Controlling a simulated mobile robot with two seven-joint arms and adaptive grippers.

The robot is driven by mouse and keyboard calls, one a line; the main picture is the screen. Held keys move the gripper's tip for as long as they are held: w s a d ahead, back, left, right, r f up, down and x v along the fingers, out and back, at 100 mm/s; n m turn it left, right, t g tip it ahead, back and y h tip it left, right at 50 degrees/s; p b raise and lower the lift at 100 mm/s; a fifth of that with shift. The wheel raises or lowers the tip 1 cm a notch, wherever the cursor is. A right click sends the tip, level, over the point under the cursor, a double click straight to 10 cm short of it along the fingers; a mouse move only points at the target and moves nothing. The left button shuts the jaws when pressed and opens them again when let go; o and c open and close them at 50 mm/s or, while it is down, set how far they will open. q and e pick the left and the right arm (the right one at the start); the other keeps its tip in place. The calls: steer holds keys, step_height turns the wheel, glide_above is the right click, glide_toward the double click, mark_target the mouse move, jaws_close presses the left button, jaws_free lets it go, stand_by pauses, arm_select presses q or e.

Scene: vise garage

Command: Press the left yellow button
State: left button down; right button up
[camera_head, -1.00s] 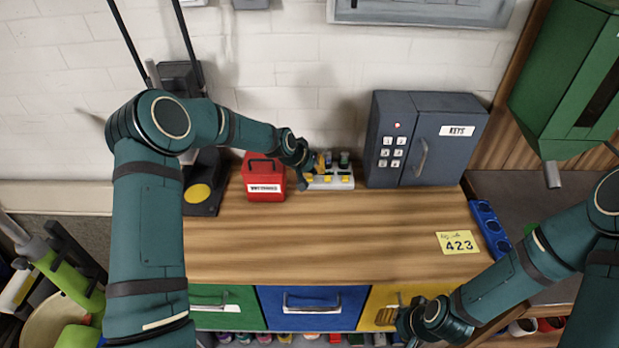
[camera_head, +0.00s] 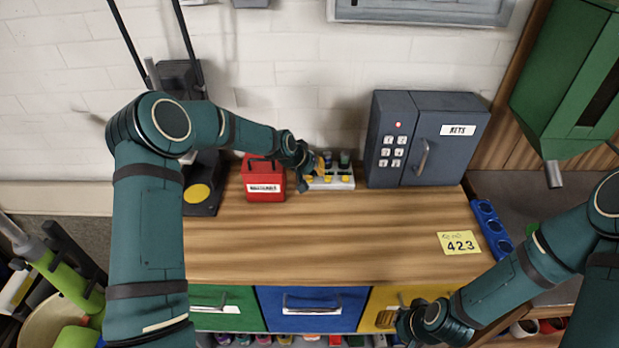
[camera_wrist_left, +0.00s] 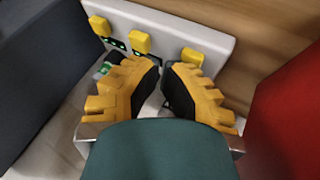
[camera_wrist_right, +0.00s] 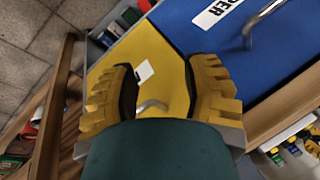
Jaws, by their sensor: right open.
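A pale panel (camera_head: 338,185) with three yellow buttons stands at the back of the wooden bench. The left yellow button (camera_wrist_left: 192,57) is the rightmost one in the left wrist view, where the panel appears turned around. The middle button (camera_wrist_left: 139,42) and right button (camera_wrist_left: 99,25) are beside it. My left gripper (camera_wrist_left: 165,66) is over the panel, with its fingertips close together beside the left button. A narrow gap shows between them; contact with the button cannot be told. My right gripper (camera_wrist_right: 164,68) is open and empty in front of the yellow drawer (camera_wrist_right: 150,60).
A red toolbox (camera_head: 264,184) stands just left of the panel. A dark key box (camera_head: 425,140) with a keypad stands to its right. A yellow note (camera_head: 460,243) lies at the bench's right. The middle of the bench (camera_head: 330,235) is clear.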

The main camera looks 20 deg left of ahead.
mark_target(314, 179)
arm_select(q)
steer(key=shift+r+p, duration=0.3)
steer(key=shift+r, duration=0.6)
step_height(314, 179, up, 5)
steer(key=shift+p, duration=1.05)
steer(key=shift+f, duration=0.1)
